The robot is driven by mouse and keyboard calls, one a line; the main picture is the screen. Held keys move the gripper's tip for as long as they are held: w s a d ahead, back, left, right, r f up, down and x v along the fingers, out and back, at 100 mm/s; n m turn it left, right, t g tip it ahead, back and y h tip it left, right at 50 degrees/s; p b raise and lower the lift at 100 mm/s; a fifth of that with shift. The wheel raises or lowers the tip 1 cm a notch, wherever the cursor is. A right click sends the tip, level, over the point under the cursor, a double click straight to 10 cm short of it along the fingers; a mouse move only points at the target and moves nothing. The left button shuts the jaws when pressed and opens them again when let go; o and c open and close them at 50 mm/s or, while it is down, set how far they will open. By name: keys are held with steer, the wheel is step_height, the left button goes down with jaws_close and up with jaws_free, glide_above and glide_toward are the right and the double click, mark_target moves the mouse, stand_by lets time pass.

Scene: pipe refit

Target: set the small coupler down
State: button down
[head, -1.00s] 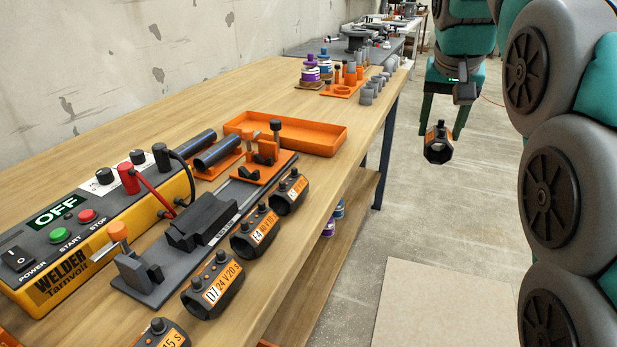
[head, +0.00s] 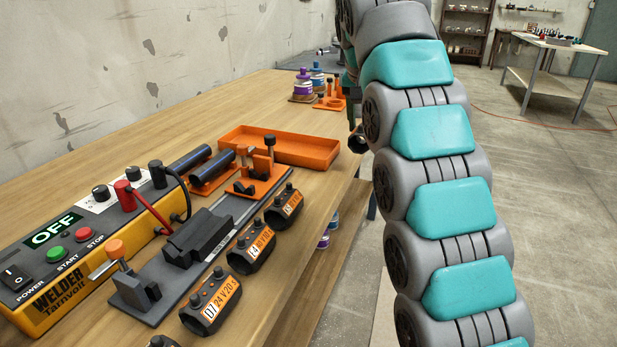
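The small coupler (head: 357,140), a dark ring-shaped fitting, hangs at the end of my gripper (head: 354,126) near the right edge of the bench. My arm hides part of both. The gripper appears shut on the coupler, which looks to be held at about bench-edge height. I cannot tell whether the coupler is over the bench top or just beyond its edge. Other dark couplers with orange labels stand in a row along the front of the bench: the one marked D7 (head: 213,306), one marked L4 (head: 250,248) and one farther back (head: 284,208).
An orange tray (head: 318,158) lies empty behind the clamp fixture (head: 205,236). The welder (head: 62,290) at left reads OFF. Purple-labelled bottles (head: 302,88) and an orange rack (head: 330,105) stand farther back.

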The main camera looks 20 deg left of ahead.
steer(key=s+a, duration=0.3)
steer(key=s+a+f, duration=0.1)
steer(key=s+a, duration=0.1)
steer(key=s, duration=0.2)
steer(key=s+a, duration=0.3)
steer(key=s, duration=0.1)
steer(key=shift+s+a+f, duration=0.15)
steer(key=shift+a, duration=0.2)
steer(key=shift+f+p, duration=0.35)
steer(key=shift+f, duration=1.4)
steer(key=shift+f, duration=0.2)
steer(key=shift+c, duration=1)
jaws_free()
